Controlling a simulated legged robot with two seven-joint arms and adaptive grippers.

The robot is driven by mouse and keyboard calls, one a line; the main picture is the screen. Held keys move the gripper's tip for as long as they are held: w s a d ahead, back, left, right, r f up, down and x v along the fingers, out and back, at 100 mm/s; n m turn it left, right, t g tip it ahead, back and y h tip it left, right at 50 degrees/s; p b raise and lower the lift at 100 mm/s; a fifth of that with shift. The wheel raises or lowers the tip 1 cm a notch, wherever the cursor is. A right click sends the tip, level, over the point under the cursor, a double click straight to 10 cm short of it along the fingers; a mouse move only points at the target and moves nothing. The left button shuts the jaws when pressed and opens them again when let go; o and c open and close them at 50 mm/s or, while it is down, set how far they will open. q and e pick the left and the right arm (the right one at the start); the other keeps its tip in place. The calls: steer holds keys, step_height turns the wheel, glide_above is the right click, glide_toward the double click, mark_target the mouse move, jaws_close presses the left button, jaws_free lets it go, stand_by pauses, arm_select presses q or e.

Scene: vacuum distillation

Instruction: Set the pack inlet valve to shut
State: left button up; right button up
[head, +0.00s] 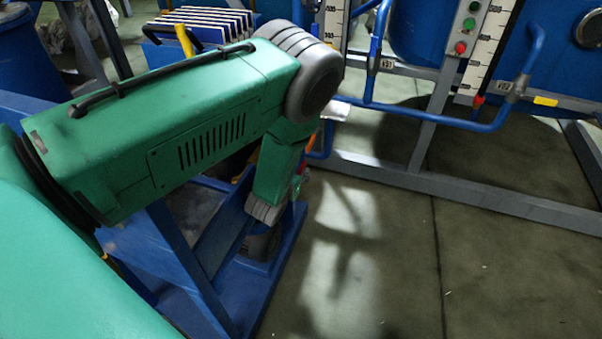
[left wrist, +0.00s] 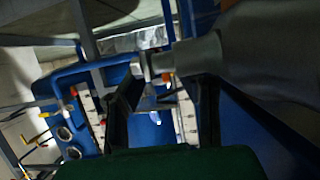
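My left arm comes in from the left in the head view, bends at a grey elbow, and its green forearm points down. My left gripper (left wrist: 160,92) shows in the left wrist view as two dark fingers standing apart, with nothing clearly held between them. A grey cylindrical fitting (left wrist: 188,56) with a pale end lies just beyond the fingertips; I cannot tell whether it belongs to the pack inlet valve or whether a finger touches it. The valve's handle cannot be made out for sure. In the head view the fingers are hidden or too dark to tell. My right gripper is not in view.
A blue steel frame (head: 232,296) stands below my arm. Blue pipes (head: 440,113), white scales (head: 490,50) and a push-button box (head: 467,27) are on the grey rack at the back right. A blue barrel (head: 22,65) stands far left. The floor (head: 390,260) at front right is clear.

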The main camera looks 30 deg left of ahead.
arm_select(q)
steer(key=shift+b+x, duration=0.4)
steer(key=shift+x, duration=1.1)
steer(key=shift+d, duration=0.1)
steer(key=shift+c, duration=0.4)
jaws_close()
steer(key=shift+s+r, duration=0.1)
